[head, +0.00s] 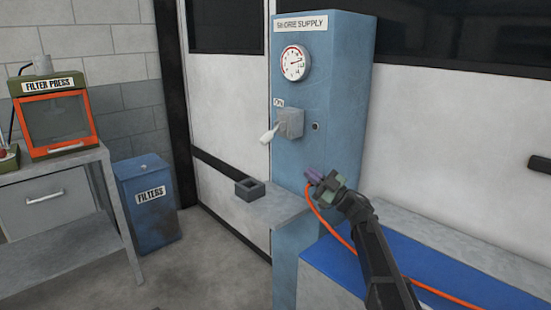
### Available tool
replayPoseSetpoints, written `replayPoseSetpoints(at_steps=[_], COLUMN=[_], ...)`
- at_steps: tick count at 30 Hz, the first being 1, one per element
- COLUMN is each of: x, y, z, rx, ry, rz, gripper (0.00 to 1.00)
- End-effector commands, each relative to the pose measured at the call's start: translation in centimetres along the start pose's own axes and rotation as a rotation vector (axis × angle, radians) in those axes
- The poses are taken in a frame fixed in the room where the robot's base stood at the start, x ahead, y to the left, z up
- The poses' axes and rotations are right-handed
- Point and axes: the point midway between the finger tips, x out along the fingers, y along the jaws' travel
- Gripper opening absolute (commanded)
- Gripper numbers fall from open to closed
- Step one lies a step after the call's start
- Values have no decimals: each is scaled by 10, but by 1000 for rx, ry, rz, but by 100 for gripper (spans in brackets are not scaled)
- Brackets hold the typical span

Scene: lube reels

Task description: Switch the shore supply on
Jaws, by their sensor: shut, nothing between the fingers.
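The shore supply is a tall blue cabinet (345,95) with a SHORE SUPPLY sign (301,23) at its top. A round gauge (295,62) sits below the sign. Below it is a grey switch box (291,123) with a pale lever (269,135) that sticks out to the left and slants down. A small ON label (278,103) is above the box's left side.
A grey shelf (280,208) juts from the cabinet, with a small dark open box (249,188) on it. A small dark round fitting (316,126) is right of the switch. A blue FILTERS bin (150,215) and a bench (65,180) stand left.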

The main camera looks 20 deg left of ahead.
Motion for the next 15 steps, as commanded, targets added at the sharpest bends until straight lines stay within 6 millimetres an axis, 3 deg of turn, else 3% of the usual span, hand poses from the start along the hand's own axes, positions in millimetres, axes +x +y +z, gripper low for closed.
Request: replayPoseSetpoints(at_steps=[8,15], x=[3,40], y=[2,5], z=[-2,-5], rx=[-1,0], ry=[-1,0], rz=[4,4], gripper=[0,0])
